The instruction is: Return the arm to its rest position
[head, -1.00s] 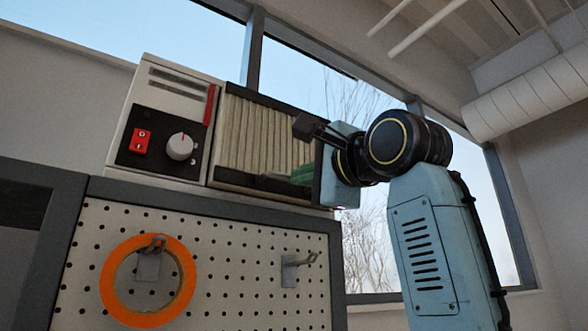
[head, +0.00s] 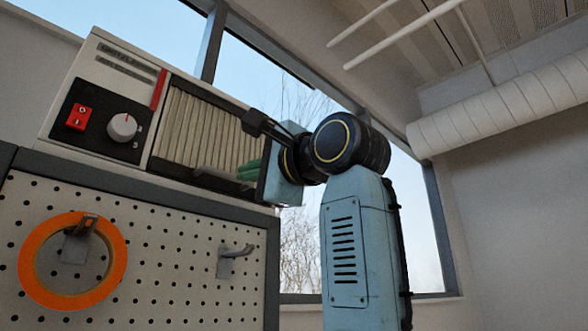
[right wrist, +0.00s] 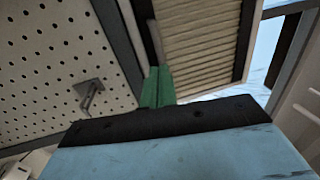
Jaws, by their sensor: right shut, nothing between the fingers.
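My right arm (head: 355,240) stands upright on the right of the head view, its wrist bent to the left. My right gripper (head: 232,172) is shut and empty, its green fingers pointing left in front of the machine's ribbed panel. In the right wrist view the gripper (right wrist: 157,80) shows as closed green fingers beyond the blue and black hand, with nothing held. I cannot tell whether the fingertips touch the panel. My left gripper is in neither view.
A white machine (head: 125,65) with a red switch and a knob stands above a pegboard (head: 160,260). An orange ring (head: 38,285) hangs on one hook; another hook (head: 233,258) is bare. Windows are behind. Open space lies right of my arm.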

